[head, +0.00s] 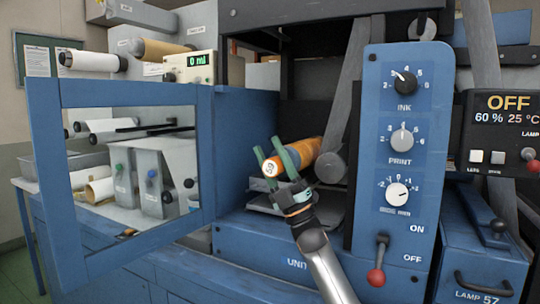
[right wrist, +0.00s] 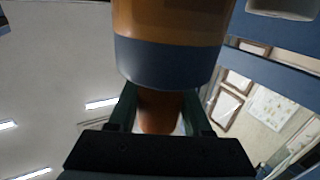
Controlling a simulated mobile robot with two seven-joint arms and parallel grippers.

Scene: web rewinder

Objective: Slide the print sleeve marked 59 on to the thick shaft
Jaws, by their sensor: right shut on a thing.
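An orange print sleeve (head: 306,150) lies pointing away from me in the machine's opening in the head view. Its near end has a white tag whose small digits look like 59. My right gripper (head: 271,157) comes from below, its green fingers shut on the sleeve near that end. In the right wrist view the sleeve (right wrist: 170,18) fills the top, with a dark blue-grey band and a narrower orange-brown part between the fingers (right wrist: 158,105). A grey round shaft end or roller (head: 331,167) is just right of the sleeve. Whether the sleeve is around a shaft is hidden. My left gripper is out of view.
A blue framed window door (head: 40,130) stands open at the left. The blue control panel (head: 403,230) with knobs and a red-tipped lever (head: 377,277) is close on the right. A grey slanted bar (head: 350,90) rises behind the sleeve.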

